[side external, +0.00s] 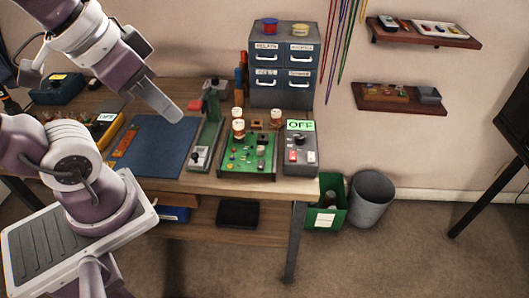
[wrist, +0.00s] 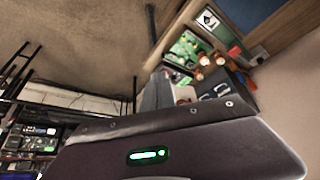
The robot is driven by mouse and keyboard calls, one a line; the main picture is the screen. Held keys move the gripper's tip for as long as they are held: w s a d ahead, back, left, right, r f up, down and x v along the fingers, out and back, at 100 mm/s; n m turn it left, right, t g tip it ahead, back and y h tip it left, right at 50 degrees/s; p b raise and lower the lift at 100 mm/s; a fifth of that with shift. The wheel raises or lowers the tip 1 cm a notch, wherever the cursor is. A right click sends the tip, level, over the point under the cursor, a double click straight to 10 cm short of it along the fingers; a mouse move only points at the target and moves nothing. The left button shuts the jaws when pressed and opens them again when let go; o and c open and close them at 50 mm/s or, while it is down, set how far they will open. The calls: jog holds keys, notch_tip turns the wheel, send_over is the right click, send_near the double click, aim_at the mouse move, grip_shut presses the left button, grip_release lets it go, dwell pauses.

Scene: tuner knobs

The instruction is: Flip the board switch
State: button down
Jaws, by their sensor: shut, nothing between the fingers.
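The green circuit board (side external: 247,154) lies in a dark tray near the front edge of the workbench, with small parts and knobs on it. To its right stands a grey box (side external: 305,165) with a green display reading "OFF" (side external: 300,125) and a small red and white control (side external: 295,156) on its face. I cannot tell which small part is the board switch. My gripper (side external: 176,115) is shut and empty, in the air above the blue mat, left of the board and apart from it. The wrist view shows the board (wrist: 183,48) beyond my gripper (wrist: 160,88).
A blue mat (side external: 150,150) lies left of the board. Orange-and-white jars (side external: 238,128) stand behind the board. A grey drawer cabinet (side external: 283,70) stands at the back. A green bin (side external: 328,205) is on the floor.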

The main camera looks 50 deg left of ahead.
jog(key=shift+s, duration=0.4)
jog(key=w+n+g, duration=0.4)
jog(key=w+n, duration=0.9)
jog(key=w+a+f+n+g+y, duration=0.2)
jog(key=w+f+n+g, duration=0.1)
jog(key=w+f+n, duration=1)
jog(key=shift+f+n+g, duration=0.4)
jog(key=shift+f+n, duration=0.1)
jog(key=shift+f, duration=0.1)
